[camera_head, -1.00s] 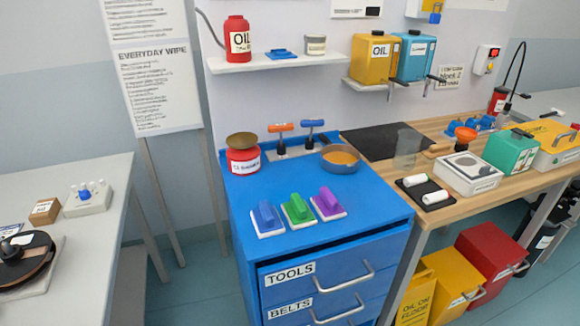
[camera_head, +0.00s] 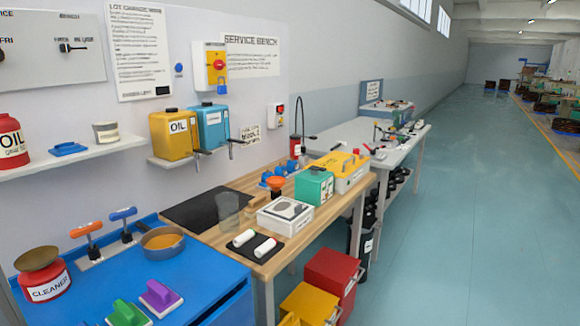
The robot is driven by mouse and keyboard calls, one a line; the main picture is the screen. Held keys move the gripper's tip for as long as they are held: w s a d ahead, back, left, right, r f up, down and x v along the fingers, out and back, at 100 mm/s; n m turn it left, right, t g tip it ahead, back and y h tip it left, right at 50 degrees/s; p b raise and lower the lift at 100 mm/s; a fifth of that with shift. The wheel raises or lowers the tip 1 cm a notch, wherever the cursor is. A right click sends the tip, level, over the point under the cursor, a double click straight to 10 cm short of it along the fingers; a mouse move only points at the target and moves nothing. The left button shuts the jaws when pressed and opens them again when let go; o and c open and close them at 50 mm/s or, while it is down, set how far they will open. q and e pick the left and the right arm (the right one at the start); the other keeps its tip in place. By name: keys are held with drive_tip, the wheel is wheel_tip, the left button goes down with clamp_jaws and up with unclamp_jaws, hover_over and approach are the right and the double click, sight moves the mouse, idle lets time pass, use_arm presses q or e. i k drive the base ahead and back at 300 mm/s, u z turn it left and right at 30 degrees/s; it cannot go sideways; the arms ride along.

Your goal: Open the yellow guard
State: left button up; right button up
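I cannot make out a yellow guard for certain in the head view. Neither of my grippers is in view. Yellow things in view are a lidded case (camera_head: 343,167) on the wooden bench, an oil tank (camera_head: 174,136) on the wall shelf, and a white-and-yellow wall box (camera_head: 211,66) with a red knob and a blue padlock (camera_head: 222,89) under it. A yellow bin (camera_head: 310,305) stands on the floor beneath the bench.
A blue tool cabinet (camera_head: 195,262) stands at the front left with a cleaner tin (camera_head: 42,282) and brushes on it. The wooden bench (camera_head: 205,236) continues into a grey table (camera_head: 400,147). A red bin (camera_head: 332,272) is below. The floor aisle (camera_head: 480,200) at right is clear.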

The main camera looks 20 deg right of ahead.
sight(339, 158)
drive_tip(key=z, duration=0.55)
drive_tip(key=k, duration=0.65)
drive_tip(key=z, duration=1.2)
drive_tip(key=i, duration=3.35)
drive_tip(key=u, duration=1.25)
